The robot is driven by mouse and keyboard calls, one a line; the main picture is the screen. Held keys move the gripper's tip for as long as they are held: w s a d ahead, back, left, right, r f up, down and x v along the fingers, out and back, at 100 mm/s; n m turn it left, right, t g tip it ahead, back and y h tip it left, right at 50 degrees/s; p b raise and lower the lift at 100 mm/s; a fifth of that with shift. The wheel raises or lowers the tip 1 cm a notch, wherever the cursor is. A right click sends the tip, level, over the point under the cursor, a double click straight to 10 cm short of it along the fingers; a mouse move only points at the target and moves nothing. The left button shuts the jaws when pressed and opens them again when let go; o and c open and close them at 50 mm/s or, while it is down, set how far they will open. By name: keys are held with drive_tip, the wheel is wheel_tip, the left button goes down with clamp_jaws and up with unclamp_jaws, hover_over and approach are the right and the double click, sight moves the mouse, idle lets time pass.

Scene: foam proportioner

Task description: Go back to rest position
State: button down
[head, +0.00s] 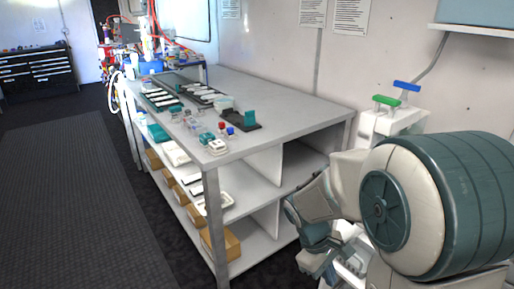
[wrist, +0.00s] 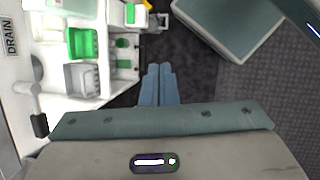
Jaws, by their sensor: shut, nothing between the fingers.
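My gripper (wrist: 158,70) is shut and empty in the wrist view, its two blue fingers together and pointing at the dark floor. In the head view my arm reaches down at the right, in front of the white unit and beside the table's right end. The white unit (head: 392,122) has a green handle (head: 386,100) and a blue handle (head: 407,86) on top. Its lower part is mostly hidden behind my arm. In the wrist view, a white structure with a DRAIN label (wrist: 11,37) and a green part (wrist: 82,42) is left of my fingers, apart from them.
A grey table (head: 280,100) with shelves below holds small parts and trays. Cardboard boxes (head: 222,246) sit on its lowest shelf. A black tool cabinet (head: 38,72) stands at the far left. The dark mat (head: 70,200) on the left floor is clear.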

drive_tip(key=s+a+r+m+t+y+p, duration=0.1)
drive_tip(key=s+r+m+p, duration=0.3)
drive_tip(key=r, duration=0.5)
drive_tip(key=s+a+r+m+t+y+p, duration=0.1)
drive_tip(key=s+r+m+t+y+p, duration=0.2)
drive_tip(key=r, duration=0.7)
drive_tip(key=shift+s+r+m+t+p, duration=0.3)
drive_tip(key=shift+s+m+p, duration=0.3)
drive_tip(key=shift+p, duration=0.45)
drive_tip(key=shift+w+a, duration=0.1)
